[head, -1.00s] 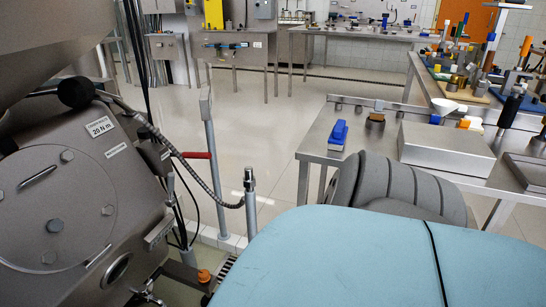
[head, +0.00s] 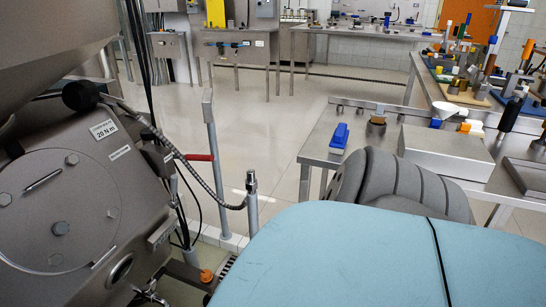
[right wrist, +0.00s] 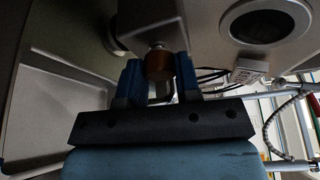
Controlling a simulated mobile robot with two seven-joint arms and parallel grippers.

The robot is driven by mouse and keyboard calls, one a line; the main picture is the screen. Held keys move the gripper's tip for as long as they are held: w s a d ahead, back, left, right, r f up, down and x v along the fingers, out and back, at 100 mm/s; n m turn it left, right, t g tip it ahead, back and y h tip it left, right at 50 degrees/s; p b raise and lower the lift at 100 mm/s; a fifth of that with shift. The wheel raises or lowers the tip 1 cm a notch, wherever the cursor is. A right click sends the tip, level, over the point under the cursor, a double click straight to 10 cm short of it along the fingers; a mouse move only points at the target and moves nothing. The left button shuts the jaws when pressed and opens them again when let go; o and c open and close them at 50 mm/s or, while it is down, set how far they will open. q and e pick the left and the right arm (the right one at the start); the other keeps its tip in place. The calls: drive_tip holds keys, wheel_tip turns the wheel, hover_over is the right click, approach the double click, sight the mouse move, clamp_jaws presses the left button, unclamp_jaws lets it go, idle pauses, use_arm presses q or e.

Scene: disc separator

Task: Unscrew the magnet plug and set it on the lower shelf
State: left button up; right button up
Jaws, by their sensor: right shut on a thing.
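In the right wrist view, the blue fingers of my right gripper (right wrist: 157,75) are closed on both sides of a small copper-brown cylinder, which I take to be the magnet plug (right wrist: 159,62). A metal end shows at the top of the plug, against the underside of the grey machine. I cannot tell whether its thread is still engaged. Neither gripper shows in the head view, where a large light blue part of mine covers the bottom. I cannot make out the lower shelf in either view.
The steel separator (head: 75,185) stands at the left with a round cover, a black knob (head: 80,96) and a hose. A thin post with a red handle (head: 199,157) stands beside it. Open floor lies between.

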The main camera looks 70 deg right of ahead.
drive_tip(key=shift+w+r+n+t+h, duration=0.15)
drive_tip(key=shift+n+t+h, duration=0.3)
drive_tip(key=shift+n, duration=0.75)
